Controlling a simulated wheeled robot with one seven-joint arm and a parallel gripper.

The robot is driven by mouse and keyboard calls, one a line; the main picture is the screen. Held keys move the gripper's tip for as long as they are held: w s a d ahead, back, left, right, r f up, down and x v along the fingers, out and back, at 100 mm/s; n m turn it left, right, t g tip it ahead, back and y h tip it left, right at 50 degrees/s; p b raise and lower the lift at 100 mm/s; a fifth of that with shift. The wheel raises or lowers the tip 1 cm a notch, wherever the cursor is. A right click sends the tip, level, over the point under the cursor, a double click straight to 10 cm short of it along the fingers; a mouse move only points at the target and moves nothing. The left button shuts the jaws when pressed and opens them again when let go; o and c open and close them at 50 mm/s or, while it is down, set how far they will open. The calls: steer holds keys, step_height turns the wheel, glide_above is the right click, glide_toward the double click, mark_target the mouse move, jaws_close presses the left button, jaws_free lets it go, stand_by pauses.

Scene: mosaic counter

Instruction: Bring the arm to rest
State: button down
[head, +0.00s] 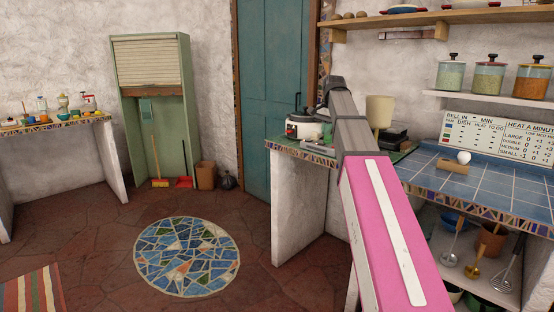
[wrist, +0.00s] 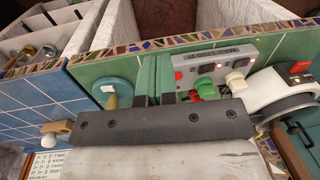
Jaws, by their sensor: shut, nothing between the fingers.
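My arm (head: 378,210), pink with a white stripe, reaches forward and up from the lower right in the head view, to a dark grey joint. My gripper is hidden behind it there. A teal disc with a wooden knob (wrist: 112,98) lies left of the fingers. Whether the fingers touch anything below is unclear.
A grey control box (wrist: 213,62) with coloured knobs and a white appliance (wrist: 280,98) stand right of the fingers. The appliance also shows in the head view (head: 304,126). A white ball (head: 464,157) rests by a wooden block (head: 453,166) on blue tiles. The floor at left is open.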

steer(key=s+f+n, duration=0.2)
steer(key=s+f, duration=0.3)
steer(key=f, duration=0.7)
steer(key=s+f+n, duration=0.2)
steer(key=s+f, duration=0.3)
steer(key=f, duration=0.8)
steer(key=s+f+n, duration=0.2)
steer(key=s+f, duration=0.4)
steer(key=f, duration=0.6)
steer(key=s+f+n, duration=0.2)
steer(key=s+f, duration=0.8)
steer(key=shift+a+f+g+h, duration=0.3)
steer(key=shift+g+h, duration=0.1)
